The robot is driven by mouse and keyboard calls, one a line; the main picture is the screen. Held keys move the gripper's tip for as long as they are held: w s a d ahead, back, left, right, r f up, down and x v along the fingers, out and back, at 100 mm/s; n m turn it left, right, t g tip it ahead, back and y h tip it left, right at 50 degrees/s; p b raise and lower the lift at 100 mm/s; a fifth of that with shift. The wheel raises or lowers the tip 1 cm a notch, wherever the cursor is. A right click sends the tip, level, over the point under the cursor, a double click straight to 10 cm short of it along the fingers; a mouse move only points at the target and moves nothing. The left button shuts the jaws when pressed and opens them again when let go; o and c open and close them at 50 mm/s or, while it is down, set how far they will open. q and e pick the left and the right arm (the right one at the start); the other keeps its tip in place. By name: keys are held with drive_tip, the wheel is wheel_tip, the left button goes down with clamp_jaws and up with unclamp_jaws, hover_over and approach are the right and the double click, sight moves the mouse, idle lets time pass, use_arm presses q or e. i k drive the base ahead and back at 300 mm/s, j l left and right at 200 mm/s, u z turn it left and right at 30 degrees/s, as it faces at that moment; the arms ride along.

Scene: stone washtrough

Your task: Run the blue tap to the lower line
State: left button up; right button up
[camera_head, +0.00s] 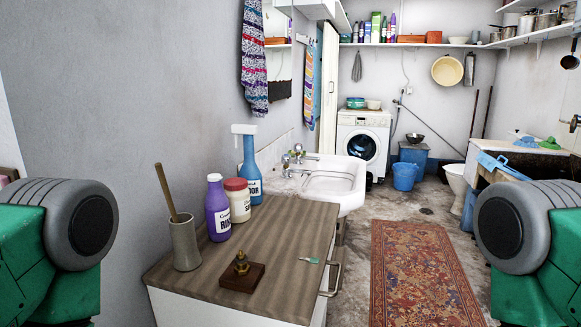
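I cannot make out a blue tap or a marked line. Chrome taps (294,158) stand at the back left of a white basin (337,183), beyond the wooden-topped cabinet. A trough-like unit (537,160) stands at the far right, with blue cloth-like items (502,165) at its near edge and a dark wall fitting (571,122) above it. Its inside is too small to read. Green and grey parts of my two arms show at the left and right edges, but neither gripper is in view.
The cabinet top (290,232) close ahead holds a purple bottle (218,208), a jar (237,200), a blue spray bottle (250,168), a grey pot (185,244) and a brass piece on a block (242,270). A patterned rug (422,275) covers open floor to the right.

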sight(286, 159)
drive_tip(key=i+l, duration=0.15)
drive_tip(key=l, duration=0.25)
drive_tip(key=i+l, duration=0.15)
drive_tip(key=l, duration=0.25)
drive_tip(key=i+l, duration=0.15)
drive_tip(key=l, duration=0.3)
drive_tip(key=i+l, duration=0.15)
drive_tip(key=l, duration=0.25)
